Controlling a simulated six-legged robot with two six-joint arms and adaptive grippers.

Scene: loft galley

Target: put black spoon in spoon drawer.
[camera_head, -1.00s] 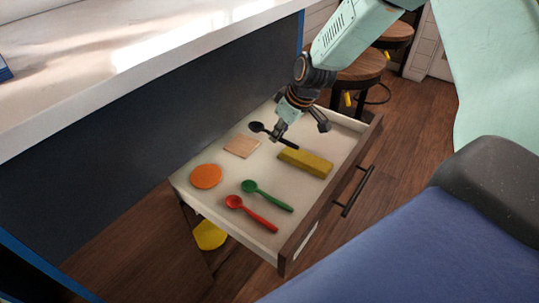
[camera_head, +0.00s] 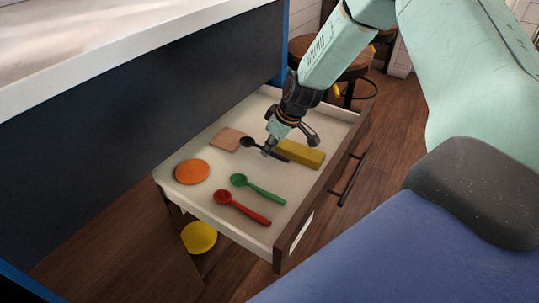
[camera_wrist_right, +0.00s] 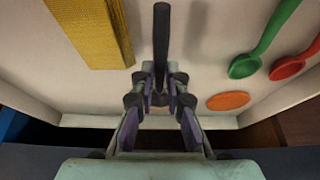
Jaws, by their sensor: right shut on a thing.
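The black spoon (camera_head: 249,143) is over the open drawer (camera_head: 219,218), its bowl near the tan square and its handle pointing right towards the yellow block. My right gripper (camera_head: 270,149) is shut on its handle. In the right wrist view the dark handle (camera_wrist_right: 161,40) stands out between the fingers (camera_wrist_right: 160,92), with a soft shadow on the drawer floor beside it. The spoon looks held a little above the floor; the exact gap cannot be told. A green spoon (camera_head: 258,189) and a red spoon (camera_head: 241,207) lie in the drawer. My left gripper is not in view.
The drawer also holds a tan square (camera_head: 228,139), an orange disc (camera_head: 192,172) and a yellow block (camera_head: 302,154). A yellow round object (camera_head: 199,237) shows below the drawer. Stools (camera_head: 335,58) stand behind. Bare drawer floor shows between the black and green spoons.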

